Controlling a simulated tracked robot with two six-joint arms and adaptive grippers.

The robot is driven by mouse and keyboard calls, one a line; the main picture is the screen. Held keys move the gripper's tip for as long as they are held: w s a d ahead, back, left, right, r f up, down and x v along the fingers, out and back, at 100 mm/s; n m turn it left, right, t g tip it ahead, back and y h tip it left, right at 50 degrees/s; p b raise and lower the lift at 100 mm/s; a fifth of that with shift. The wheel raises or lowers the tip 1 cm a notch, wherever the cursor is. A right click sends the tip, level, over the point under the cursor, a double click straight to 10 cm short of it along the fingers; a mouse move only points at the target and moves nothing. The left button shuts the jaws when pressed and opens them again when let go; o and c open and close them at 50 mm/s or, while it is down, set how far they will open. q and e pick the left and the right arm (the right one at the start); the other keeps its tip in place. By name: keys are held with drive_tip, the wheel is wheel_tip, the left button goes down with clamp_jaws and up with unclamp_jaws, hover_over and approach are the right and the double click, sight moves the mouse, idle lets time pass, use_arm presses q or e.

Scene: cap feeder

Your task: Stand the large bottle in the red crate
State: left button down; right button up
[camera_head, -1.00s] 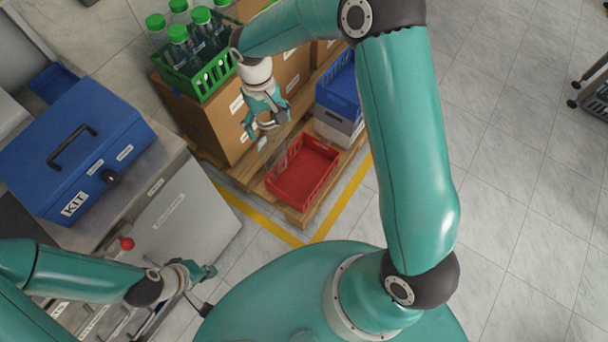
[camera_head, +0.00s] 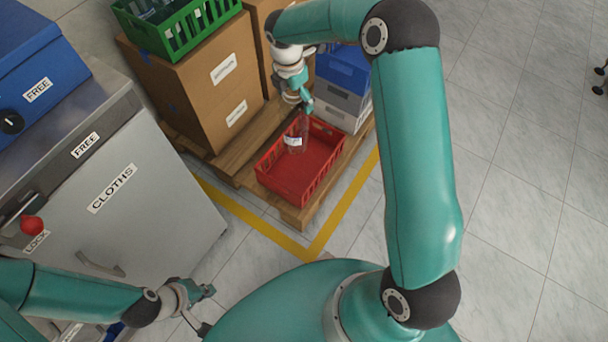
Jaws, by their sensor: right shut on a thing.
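A clear bottle (camera_head: 297,142) with a white label hangs nearly upright below my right gripper (camera_head: 303,102), which is shut on its top end. The bottle shows against the inside of the red crate (camera_head: 318,187), near its back left. I cannot tell whether its base touches the crate floor. The red crate is otherwise empty and stands on a wooden pallet. My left gripper (camera_head: 205,292) is low at the left, away from the crate and bottle; its finger opening is unclear.
Blue and grey crates (camera_head: 343,95) are stacked right behind the red crate. Cardboard boxes (camera_head: 190,85) stand at its back left, with a green crate (camera_head: 188,28) on top. A grey cabinet (camera_head: 150,200) stands at the left.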

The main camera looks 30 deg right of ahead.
use_arm(q)
wheel_tip(320, 180, down, 12)
drive_tip(key=b, duration=0.9)
drive_tip(key=shift+r, duration=0.25)
use_arm(e)
drive_tip(key=d+f+n, duration=0.3)
drive_tip(key=f+n, duration=0.1)
drive_tip(key=f, duration=2.1)
drive_tip(key=shift+w, duration=0.4)
drive_tip(key=shift+f+b, duration=0.15)
drive_tip(key=shift+b, duration=0.2)
drive_tip(key=o, duration=1.1)
